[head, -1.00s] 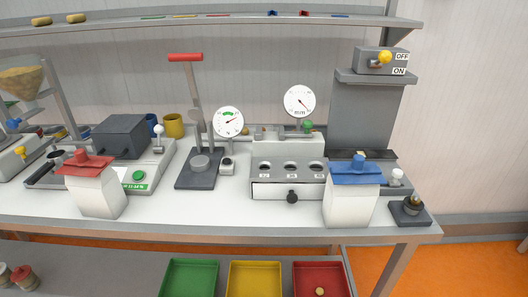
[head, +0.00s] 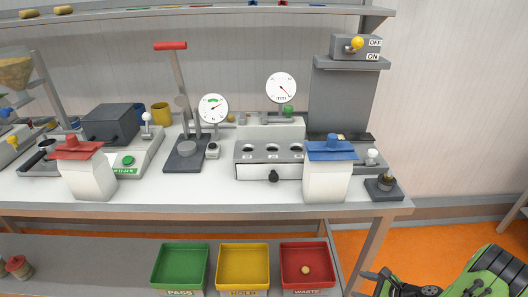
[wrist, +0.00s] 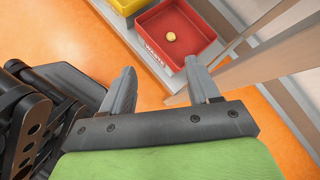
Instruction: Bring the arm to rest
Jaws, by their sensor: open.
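My gripper (wrist: 158,92) is open and empty in the wrist view, with its two grey fingers apart over the orange floor. The red WASTE bin (wrist: 150,38) lies beyond the fingertips with a small yellowish piece (wrist: 171,36) in it. In the head view my green arm (head: 490,275) is at the bottom right, low beside the bench leg. The gripper's fingers show there only as dark shapes (head: 368,284) near the red bin, apart from it as far as I can tell.
The bench (head: 225,195) carries a white bag with a red clip (head: 88,178), one with a blue clip (head: 327,182), a press (head: 186,152) and gauges. Green (head: 180,246), yellow (head: 243,247) and red bins stand on the lower shelf. Orange floor (head: 440,235) is open at right.

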